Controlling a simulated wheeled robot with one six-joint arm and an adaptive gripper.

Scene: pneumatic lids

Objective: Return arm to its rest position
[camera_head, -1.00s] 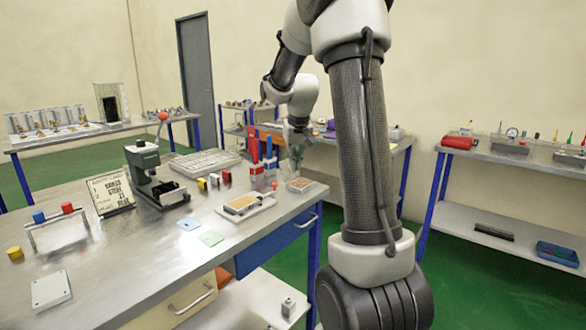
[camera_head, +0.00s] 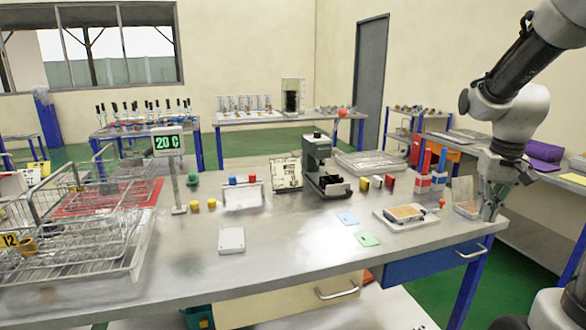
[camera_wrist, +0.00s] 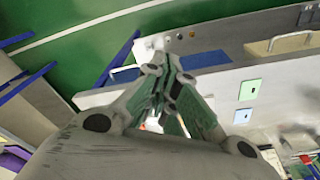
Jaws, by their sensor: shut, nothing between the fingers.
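My gripper (camera_head: 490,208) is at the right end of the steel workbench (camera_head: 300,255) in the head view, pointing down beside a small open box with a raised clear lid (camera_head: 462,190). In the wrist view my gripper (camera_wrist: 168,112) is shut with its green-grey fingers together and nothing between them. Below and beyond it lie the bench edge and green floor. Whether the fingers touch the bench or the box cannot be told.
A tray with a tan block (camera_head: 405,214) lies left of the gripper. Red and blue bottles (camera_head: 424,168), a green press (camera_head: 318,165) and wire baskets (camera_head: 80,225) stand on the bench.

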